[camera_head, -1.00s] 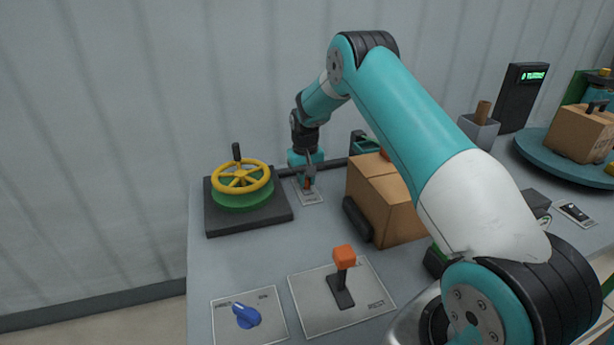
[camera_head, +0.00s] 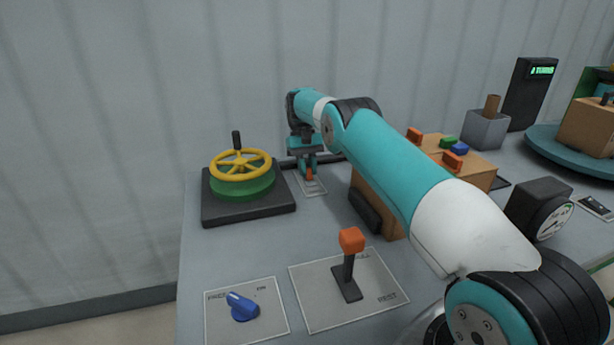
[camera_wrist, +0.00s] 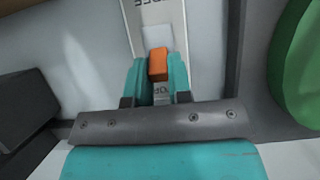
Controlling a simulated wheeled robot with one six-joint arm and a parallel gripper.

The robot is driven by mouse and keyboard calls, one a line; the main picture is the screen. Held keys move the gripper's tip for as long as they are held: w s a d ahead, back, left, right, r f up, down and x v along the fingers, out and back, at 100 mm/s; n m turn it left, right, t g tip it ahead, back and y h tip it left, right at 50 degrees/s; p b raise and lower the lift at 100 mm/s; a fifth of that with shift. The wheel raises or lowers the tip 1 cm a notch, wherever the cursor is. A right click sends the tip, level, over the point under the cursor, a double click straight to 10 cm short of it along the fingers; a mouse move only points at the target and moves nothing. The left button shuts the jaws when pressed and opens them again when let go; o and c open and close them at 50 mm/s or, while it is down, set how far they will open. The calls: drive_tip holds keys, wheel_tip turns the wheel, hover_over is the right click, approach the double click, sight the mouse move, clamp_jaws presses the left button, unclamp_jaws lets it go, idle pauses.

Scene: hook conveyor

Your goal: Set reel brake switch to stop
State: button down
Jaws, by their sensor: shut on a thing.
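The reel brake switch appears as a small orange tab (camera_wrist: 159,64) on a pale narrow plate (camera_wrist: 156,13). It sits at the back of the table, where the plate (camera_head: 316,188) also shows in the head view. My gripper (camera_wrist: 158,72) points down over the plate, its teal fingers on both sides of the orange tab and closed on it. In the head view my gripper (camera_head: 309,172) hides part of the switch. Lettering at the plate's far end ends in "EE"; letters below the tab are partly covered.
A green reel with a yellow handwheel (camera_head: 240,167) stands left of the switch. A cardboard box (camera_head: 368,197) stands to the right. An orange lever (camera_head: 350,262) and a blue knob (camera_head: 241,307) are on plates nearer the front. A dark rail runs behind the switch.

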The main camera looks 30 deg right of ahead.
drive_tip(key=shift+d, duration=0.1)
idle(0.3)
drive_tip(key=c, duration=1)
unclamp_jaws()
drive_tip(key=shift+c, duration=0.2)
wheel_tip(320, 180, up, 20)
drive_tip(key=p, duration=1.7)
